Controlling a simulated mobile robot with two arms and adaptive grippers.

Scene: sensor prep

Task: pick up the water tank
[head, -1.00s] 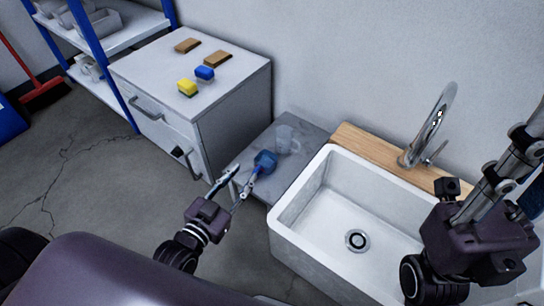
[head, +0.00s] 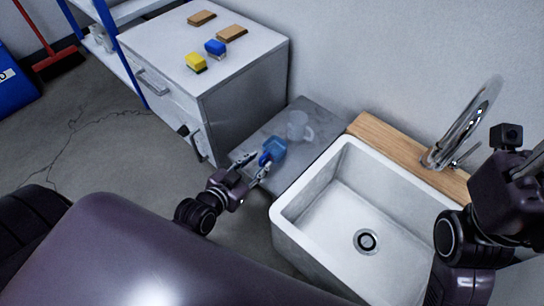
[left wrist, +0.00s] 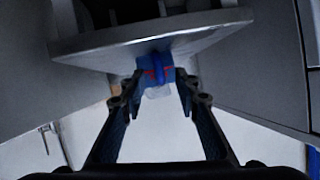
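A small blue container with a blue handle, which I take to be the water tank (head: 275,148), stands on a grey slab (head: 318,152) left of the sink. My left gripper (head: 256,165) is open, with its fingertips at the handle side of the tank. In the left wrist view, the blue tank (left wrist: 155,66) shows between and just beyond the open fingertips (left wrist: 160,80); contact cannot be told. My right gripper is mostly cut off at the right edge of the head view, and its fingertips do not show.
The white sink (head: 345,215) with a tap (head: 463,125) lies to the right. A grey cabinet (head: 240,85) holds a yellow sponge (head: 196,62), a blue sponge (head: 215,47) and brown blocks (head: 231,33).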

